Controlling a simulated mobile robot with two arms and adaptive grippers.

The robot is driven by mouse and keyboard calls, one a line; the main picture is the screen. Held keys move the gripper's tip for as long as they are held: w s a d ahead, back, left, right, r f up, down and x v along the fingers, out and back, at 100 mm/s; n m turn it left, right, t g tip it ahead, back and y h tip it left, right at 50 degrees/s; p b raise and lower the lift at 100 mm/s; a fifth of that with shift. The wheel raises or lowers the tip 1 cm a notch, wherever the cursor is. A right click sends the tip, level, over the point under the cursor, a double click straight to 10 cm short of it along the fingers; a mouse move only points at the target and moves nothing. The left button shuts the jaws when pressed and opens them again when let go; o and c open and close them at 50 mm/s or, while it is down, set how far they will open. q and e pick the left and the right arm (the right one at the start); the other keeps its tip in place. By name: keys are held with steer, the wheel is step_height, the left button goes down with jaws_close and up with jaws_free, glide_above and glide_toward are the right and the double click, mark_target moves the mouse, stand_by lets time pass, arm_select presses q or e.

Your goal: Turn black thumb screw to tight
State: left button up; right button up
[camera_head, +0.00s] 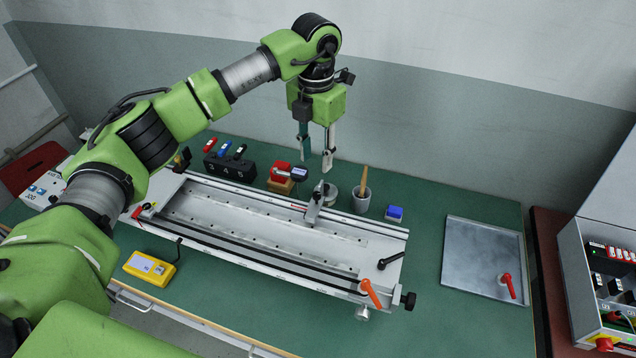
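A long grey gantry rail fixture (262,300) lies across the green workbench. A black knob (408,300), which looks like the black thumb screw, sticks out at its right end. A black lever (390,260) and an orange lever (371,293) are close to that knob. My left gripper (316,163) points down above the back edge of the fixture, near its sliding carriage (318,203). Its fingers are apart with nothing visible between them. It is well up and left of the black knob and does not touch it. My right gripper is not in view.
A metal tray (484,262) lies at right. A yellow device (149,268) lies in front. Green bench (450,325) right of the knob is clear.

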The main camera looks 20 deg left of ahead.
arm_select(q)
steer(key=p, duration=0.2)
glide_above(316, 194)
step_height(316, 194, down, 6)
steer(key=shift+s+r, duration=0.1)
steer(key=shift+r, duration=0.05)
step_height(316, 194, down, 5)
steer(key=shift+d+p, duration=0.1)
steer(key=shift+p, duration=0.3)
steer(key=shift+f, duration=0.4)
jaws_close()
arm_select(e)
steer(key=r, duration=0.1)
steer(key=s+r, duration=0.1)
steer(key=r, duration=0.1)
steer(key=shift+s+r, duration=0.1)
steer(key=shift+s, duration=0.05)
